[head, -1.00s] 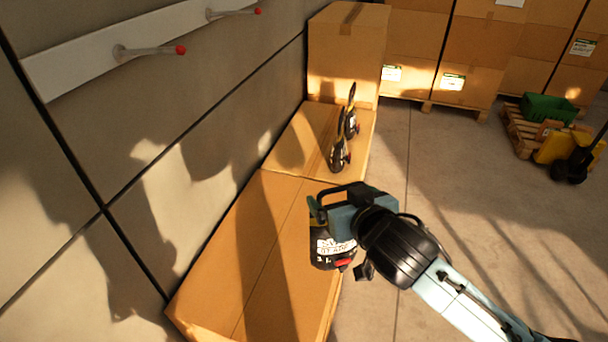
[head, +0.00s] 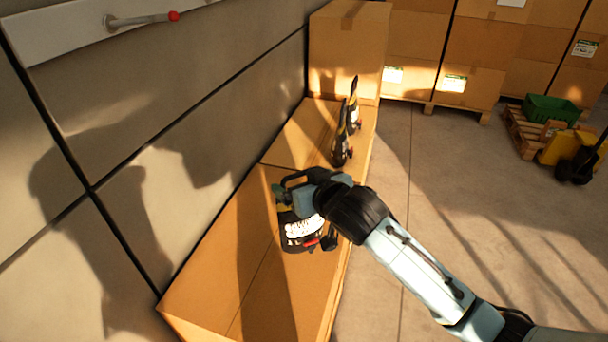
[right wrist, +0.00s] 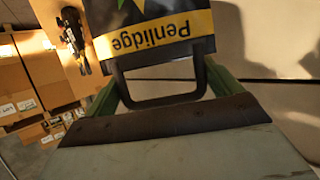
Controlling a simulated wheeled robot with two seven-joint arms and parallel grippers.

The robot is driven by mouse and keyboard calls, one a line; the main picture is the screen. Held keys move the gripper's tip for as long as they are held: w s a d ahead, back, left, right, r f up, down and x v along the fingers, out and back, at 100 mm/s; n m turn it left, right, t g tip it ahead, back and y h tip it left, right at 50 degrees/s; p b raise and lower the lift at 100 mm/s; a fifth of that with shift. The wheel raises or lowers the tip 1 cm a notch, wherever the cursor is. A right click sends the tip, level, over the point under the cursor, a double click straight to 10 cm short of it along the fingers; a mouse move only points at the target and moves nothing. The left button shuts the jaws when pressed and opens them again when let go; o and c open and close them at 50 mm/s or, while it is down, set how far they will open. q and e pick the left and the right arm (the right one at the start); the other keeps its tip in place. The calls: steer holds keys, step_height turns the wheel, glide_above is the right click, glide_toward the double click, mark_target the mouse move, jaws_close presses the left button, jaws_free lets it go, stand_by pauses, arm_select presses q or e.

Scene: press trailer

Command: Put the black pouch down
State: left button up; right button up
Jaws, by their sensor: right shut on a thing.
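My right gripper (head: 287,194) is shut on the black pouch (head: 302,236), which hangs below it with white lettering and a red part at its lower edge. The pouch is over the near part of the long cardboard surface (head: 210,275); I cannot tell whether its bottom touches the cardboard. My left gripper is not in view.
Two similar dark pouches stand farther along the cardboard, one nearer (head: 341,147) and one behind (head: 354,112). A tall carton (head: 345,55) closes the far end. The wall with a red-tipped peg (head: 140,20) runs along the left. Near cardboard is bare.

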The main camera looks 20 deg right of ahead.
step_height(320, 180, down, 4)
steer(key=shift+f+b, duration=0.1)
steer(key=shift+b, duration=0.5)
steer(key=shift+f, duration=0.15)
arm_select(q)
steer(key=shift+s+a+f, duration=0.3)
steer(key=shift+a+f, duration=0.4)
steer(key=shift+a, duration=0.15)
arm_select(e)
steer(key=shift+f, duration=0.15)
steer(key=o, duration=1.8)
steer(key=shift+f, duration=0.2)
steer(key=shift+c, duration=0.2)
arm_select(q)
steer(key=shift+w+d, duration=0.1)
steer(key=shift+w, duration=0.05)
arm_select(e)
steer(key=shift+r, duration=0.1)
